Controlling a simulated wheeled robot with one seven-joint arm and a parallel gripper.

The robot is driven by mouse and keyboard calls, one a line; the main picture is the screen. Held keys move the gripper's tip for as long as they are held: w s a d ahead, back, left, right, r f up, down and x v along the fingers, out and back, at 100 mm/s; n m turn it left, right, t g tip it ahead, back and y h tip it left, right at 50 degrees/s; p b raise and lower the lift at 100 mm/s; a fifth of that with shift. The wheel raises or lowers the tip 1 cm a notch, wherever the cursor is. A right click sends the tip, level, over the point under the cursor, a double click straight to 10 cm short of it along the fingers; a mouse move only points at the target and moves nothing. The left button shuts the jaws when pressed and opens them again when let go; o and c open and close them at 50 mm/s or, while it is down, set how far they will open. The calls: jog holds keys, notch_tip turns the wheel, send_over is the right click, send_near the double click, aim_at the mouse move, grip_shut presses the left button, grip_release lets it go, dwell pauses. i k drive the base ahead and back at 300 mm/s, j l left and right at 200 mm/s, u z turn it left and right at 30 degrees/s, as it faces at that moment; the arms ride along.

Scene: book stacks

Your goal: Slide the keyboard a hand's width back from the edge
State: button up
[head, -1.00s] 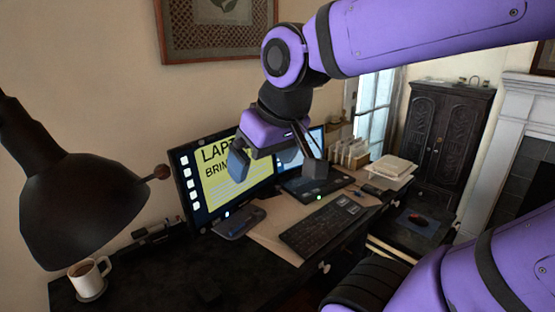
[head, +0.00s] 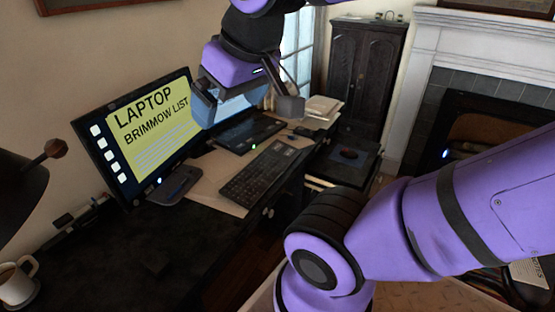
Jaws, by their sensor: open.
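A black keyboard (head: 262,172) lies on a tan sheet (head: 205,190) on the dark desk, close along the desk's front edge. My gripper (head: 248,112) hangs above the desk, higher than the keyboard and up and left of it in the picture. Its two fingers are spread apart with nothing between them. It does not touch the keyboard. It partly covers a small screen behind it.
A large monitor (head: 145,135) stands on the left. A black laptop base (head: 246,134) lies behind the keyboard. A mug (head: 17,282) and a lamp (head: 22,190) are at far left. Papers (head: 322,107) lie at the back right.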

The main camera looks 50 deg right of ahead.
aim_at(247, 188)
jog(key=z, duration=1.1)
